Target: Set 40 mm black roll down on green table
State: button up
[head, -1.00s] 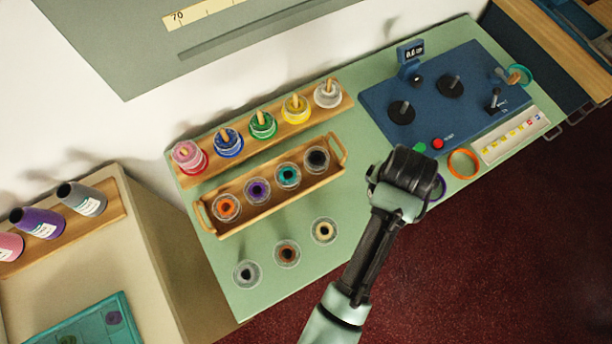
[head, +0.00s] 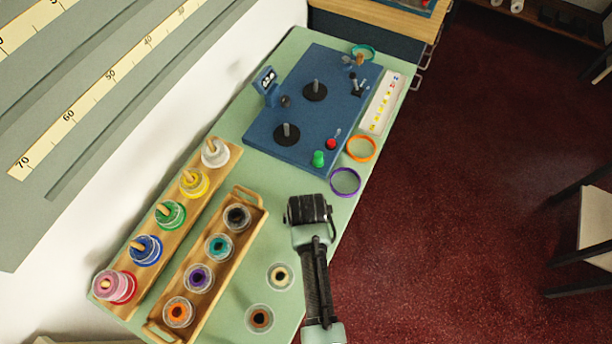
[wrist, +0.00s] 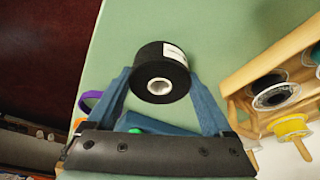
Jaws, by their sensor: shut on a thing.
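The black roll (wrist: 148,62), with a white core and a white label, shows between the blue fingers of my gripper (wrist: 160,80) in the wrist view. My gripper is shut on it. In the head view my gripper (head: 310,210) is over the right edge part of the green table (head: 345,228), between the wooden tray and the purple ring. The roll cannot be made out clearly from my dark hand there. Green tabletop shows behind the roll in the wrist view; I cannot tell whether the roll touches it.
A wooden tray (head: 247,192) of several rolls and a peg rack (head: 155,238) stand to the left. Two clear-sided rolls (head: 280,277) (head: 260,318) sit nearby. A blue machine (head: 300,110), purple ring (head: 345,181) and orange ring (head: 361,148) lie beyond. Red floor lies right.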

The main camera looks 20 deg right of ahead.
jog(key=shift+f, duration=0.2)
jog(key=shift+f, duration=0.2)
jog(key=o, duration=1.1)
jog(key=shift+o, duration=0.2)
jog(key=shift+r, duration=0.1)
jog(key=v, duration=1.2)
jog(key=shift+p, duration=0.35)
jog(key=shift+r, duration=0.1)
